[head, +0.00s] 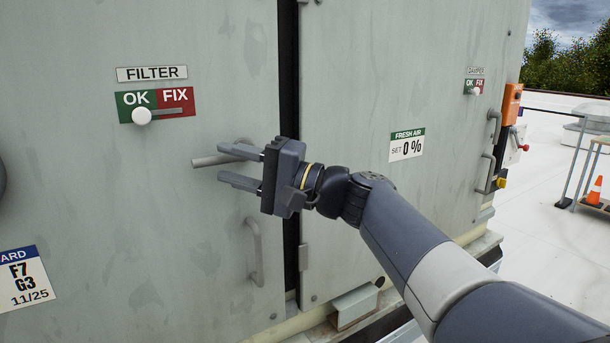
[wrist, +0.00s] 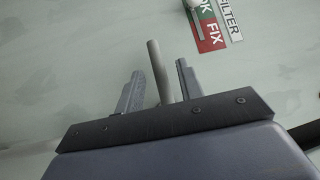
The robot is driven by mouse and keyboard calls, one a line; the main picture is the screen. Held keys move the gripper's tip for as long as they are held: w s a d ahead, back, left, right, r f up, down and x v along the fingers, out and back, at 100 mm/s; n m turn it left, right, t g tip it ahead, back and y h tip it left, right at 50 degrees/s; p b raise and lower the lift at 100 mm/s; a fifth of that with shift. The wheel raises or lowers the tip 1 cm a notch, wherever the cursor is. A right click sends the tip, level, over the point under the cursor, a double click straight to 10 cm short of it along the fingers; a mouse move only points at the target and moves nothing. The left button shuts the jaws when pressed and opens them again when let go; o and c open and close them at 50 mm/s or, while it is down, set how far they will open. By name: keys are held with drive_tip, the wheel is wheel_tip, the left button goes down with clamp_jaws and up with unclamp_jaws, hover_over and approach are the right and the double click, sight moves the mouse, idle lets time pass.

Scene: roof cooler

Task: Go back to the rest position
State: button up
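My gripper (head: 228,167) is in the middle of the head view, in front of the left grey cabinet door. Its two fingers point left and are spread apart. A pale grey lever handle (head: 207,160) on the door lies horizontally beside and partly behind the fingers. In the wrist view my gripper (wrist: 155,88) is also open, and the handle (wrist: 157,68) shows between the two fingers, with clear gaps on both sides. I cannot tell how deep the handle sits between them.
The filter slider (head: 142,116) with its white knob is at OK, above left. A vertical grab handle (head: 257,252) is below my gripper. The right door carries a fresh air label (head: 407,145). An orange box (head: 511,103) and open roof are at right.

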drive_tip(key=b+v, duration=0.1)
drive_tip(key=v, duration=0.8)
drive_tip(key=p+x, duration=0.1)
drive_tip(key=x, duration=1)
drive_tip(key=shift+r+p, duration=0.15)
drive_tip(key=shift+p, duration=0.25)
drive_tip(key=shift+a+r+n+p, duration=0.15)
drive_tip(key=shift+n+p, duration=0.15)
drive_tip(key=shift+p, duration=0.75)
drive_tip(key=shift+f+n+g+h+p, duration=0.3)
drive_tip(key=shift+f+n+h+p, duration=0.4)
drive_tip(key=shift+f+p, duration=0.05)
drive_tip(key=shift+d, duration=0.2)
